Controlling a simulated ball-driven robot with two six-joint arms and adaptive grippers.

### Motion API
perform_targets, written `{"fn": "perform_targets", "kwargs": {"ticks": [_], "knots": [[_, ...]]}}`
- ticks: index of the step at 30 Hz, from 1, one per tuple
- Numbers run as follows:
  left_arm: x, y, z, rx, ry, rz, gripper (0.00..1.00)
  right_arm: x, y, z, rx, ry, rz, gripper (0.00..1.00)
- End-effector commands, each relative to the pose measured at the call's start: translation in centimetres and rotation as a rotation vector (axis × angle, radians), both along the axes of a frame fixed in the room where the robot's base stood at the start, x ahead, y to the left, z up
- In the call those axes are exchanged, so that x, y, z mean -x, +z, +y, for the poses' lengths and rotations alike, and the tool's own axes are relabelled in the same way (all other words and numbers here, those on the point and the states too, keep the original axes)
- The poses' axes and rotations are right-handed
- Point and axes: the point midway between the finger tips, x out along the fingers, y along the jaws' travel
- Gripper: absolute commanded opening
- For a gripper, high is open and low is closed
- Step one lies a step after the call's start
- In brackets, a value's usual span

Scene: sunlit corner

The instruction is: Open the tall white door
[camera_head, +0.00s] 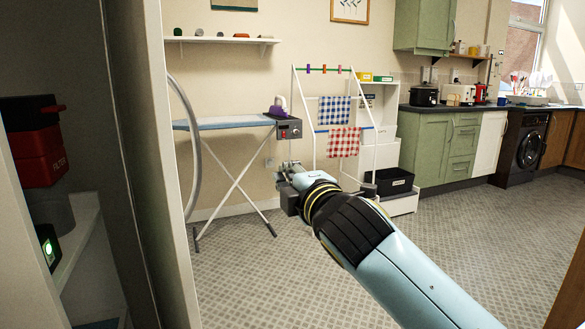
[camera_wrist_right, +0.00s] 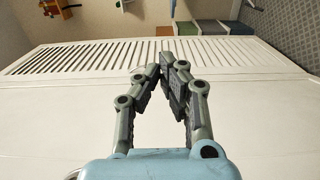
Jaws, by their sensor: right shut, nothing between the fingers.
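The tall white door (camera_head: 172,220) stands at the left of the head view, seen nearly edge-on. It is swung away from the cupboard, whose inside shows to its left. A long curved grey handle (camera_head: 194,120) bows out from its right side. In the right wrist view the door's white face (camera_wrist_right: 60,110) fills the middle, with a slatted strip along its far part. My right gripper (camera_head: 289,170) is to the right of the door, apart from the handle in the head view. Its fingers (camera_wrist_right: 162,72) are closed together and empty. My left gripper is not visible.
Cupboard shelves (camera_head: 78,235) hold a red container (camera_head: 38,155) and a green-lit device (camera_head: 47,245). An ironing board (camera_head: 225,123) and a drying rack (camera_head: 316,100) with checked cloths stand behind my right gripper. The patterned floor (camera_head: 270,280) is clear in front.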

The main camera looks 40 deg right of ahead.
Motion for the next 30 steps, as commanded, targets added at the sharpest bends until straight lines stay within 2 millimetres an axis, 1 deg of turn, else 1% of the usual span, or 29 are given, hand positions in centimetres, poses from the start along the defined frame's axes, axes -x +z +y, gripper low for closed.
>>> {"fn": "perform_targets", "kwargs": {"ticks": [1,3,6,9,15,30], "knots": [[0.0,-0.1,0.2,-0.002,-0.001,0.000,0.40,-1.1,0.0,-0.3,0.000,0.000,-0.001,0.00],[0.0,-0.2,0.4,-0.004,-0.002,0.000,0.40,-2.3,0.0,-0.7,0.001,0.000,-0.001,0.00],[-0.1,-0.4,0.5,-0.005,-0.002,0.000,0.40,-2.9,-0.1,-2.2,0.005,0.000,0.001,0.00],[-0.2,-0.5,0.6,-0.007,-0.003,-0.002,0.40,-3.5,-0.1,-3.1,0.002,0.001,0.000,0.00],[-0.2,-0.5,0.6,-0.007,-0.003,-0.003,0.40,-3.9,-0.1,-3.8,-0.002,0.001,0.001,0.00],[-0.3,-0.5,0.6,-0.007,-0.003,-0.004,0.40,-3.9,-0.1,-3.8,-0.002,0.002,0.002,0.00]]}}
